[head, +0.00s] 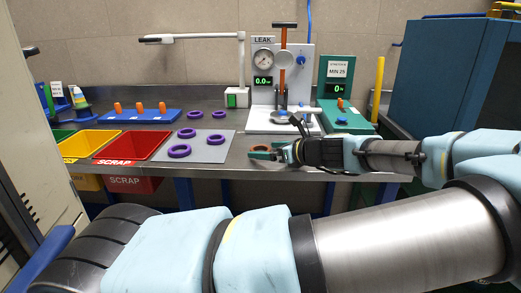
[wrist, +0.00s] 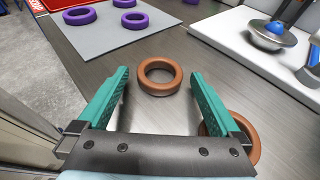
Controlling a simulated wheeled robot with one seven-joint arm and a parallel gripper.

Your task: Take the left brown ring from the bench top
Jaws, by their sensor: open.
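The left brown ring (wrist: 160,64) lies flat on the metal bench top, at the mouth of my open jaws in the wrist view. My gripper (wrist: 160,77) has its two green fingers spread, one to each side of this ring, with nothing held. A second brown ring (wrist: 250,150) lies to the right, partly hidden under the right finger. In the head view my gripper (head: 266,152) is low over the bench front edge, and a brown ring (head: 260,148) shows small between the fingers; the other ring is hidden there.
A grey mat (head: 215,155) with several purple rings lies left of my gripper. Red (head: 133,158) and green bins stand farther left. The white leak tester base (head: 258,127) stands behind, with the green gauge stand (head: 350,128) to the right. Bare bench lies between mat and tester.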

